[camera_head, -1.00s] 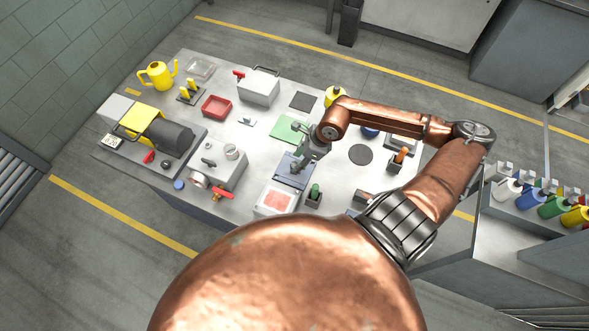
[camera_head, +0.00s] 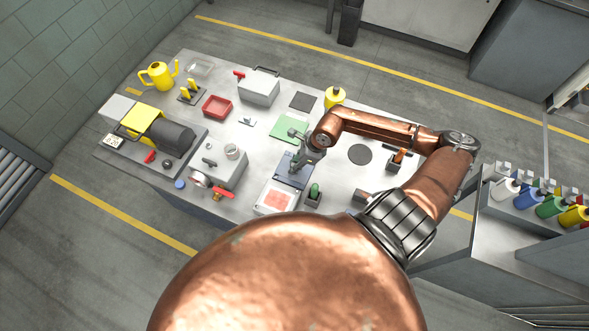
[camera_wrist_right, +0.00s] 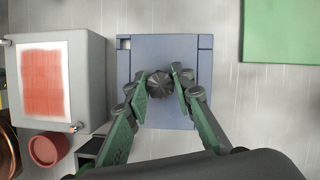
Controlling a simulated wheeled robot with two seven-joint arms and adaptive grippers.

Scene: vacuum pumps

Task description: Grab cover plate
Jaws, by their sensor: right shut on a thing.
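The cover plate (camera_wrist_right: 150,58) is a flat blue-grey square with a dark ribbed round knob (camera_wrist_right: 172,84) on it. In the head view the plate (camera_head: 286,181) lies near the front middle of the table, partly hidden by my right gripper. My right gripper (camera_head: 295,166) reaches down over the plate. In the right wrist view its two green-padded fingers (camera_wrist_right: 168,86) are shut on the knob from both sides. I cannot tell whether the plate is lifted off its support. My left gripper is not in view.
A grey box with a red-patterned top (camera_wrist_right: 46,80) stands close left of the plate. A green mat (camera_head: 287,128) lies behind it. A small green-topped item (camera_head: 314,192) stands at front right. A grey pump housing (camera_head: 217,165) is further left on the table (camera_head: 250,147).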

